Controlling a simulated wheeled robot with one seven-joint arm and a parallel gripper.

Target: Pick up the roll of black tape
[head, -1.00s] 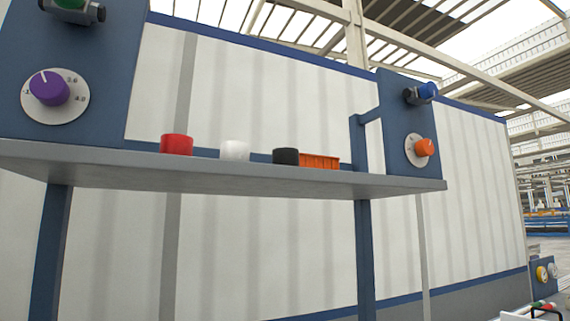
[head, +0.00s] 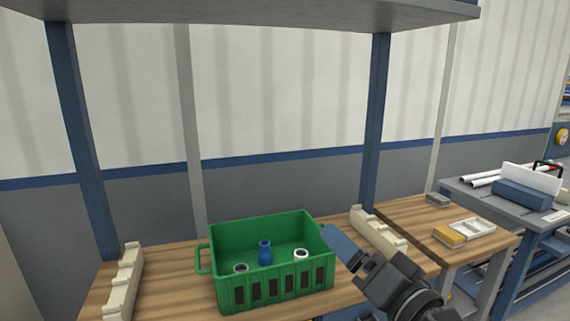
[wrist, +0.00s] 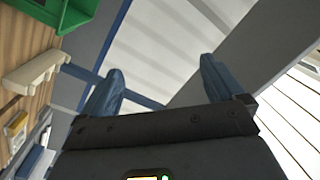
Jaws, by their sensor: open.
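The roll of black tape is not in either current view. About a second ago the head view showed a black roll on the upper shelf, between a white roll and an orange bin. The head view now shows only the underside of that shelf (head: 260,14). My gripper (head: 338,240) is below the shelf, at the right end of the green crate in the picture. In the wrist view its two blue fingers (wrist: 160,85) are spread wide with nothing between them.
Cream notched racks (head: 124,283) (head: 378,233) stand either side. Blue posts (head: 374,120) rise to the shelf. A yellow block (head: 448,237) lies farther right.

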